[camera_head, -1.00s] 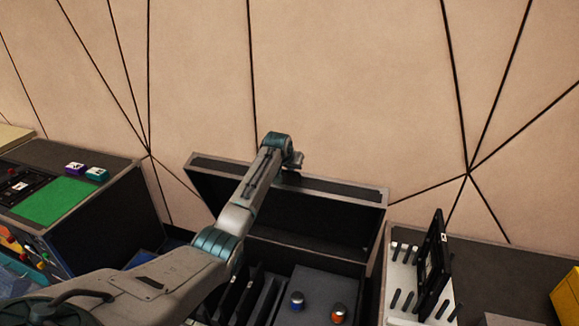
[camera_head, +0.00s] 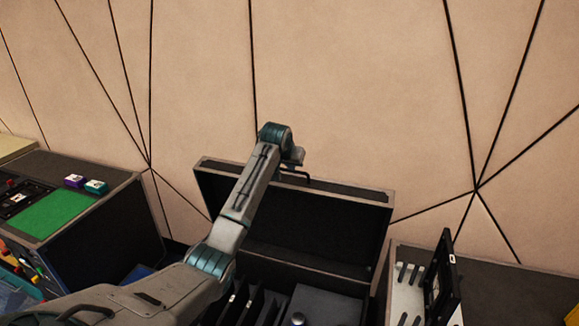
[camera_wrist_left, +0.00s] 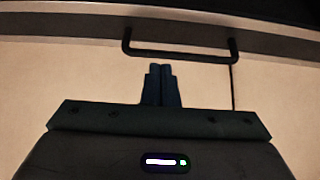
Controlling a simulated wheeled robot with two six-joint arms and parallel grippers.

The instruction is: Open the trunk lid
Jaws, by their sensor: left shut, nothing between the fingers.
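The trunk (camera_head: 330,284) is a dark case with grey edges. Its lid (camera_head: 340,225) stands raised at the back, with its dark inside facing me. A black bar handle (camera_head: 298,176) shows at the lid's top edge, and also in the left wrist view (camera_wrist_left: 180,55). My left arm reaches across the open trunk. My left gripper (camera_wrist_left: 161,68) is shut and empty, its fingertips close below the handle in that view; I cannot tell whether they touch it. In the head view the gripper is mostly hidden behind my wrist. My right gripper is not in view.
Inside the trunk are dark dividers and a grey panel with a round knob (camera_head: 298,319). A case with a green panel (camera_head: 58,215) stands at left. A black-framed rack (camera_head: 443,275) stands at right. A panelled wall (camera_head: 350,80) is behind.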

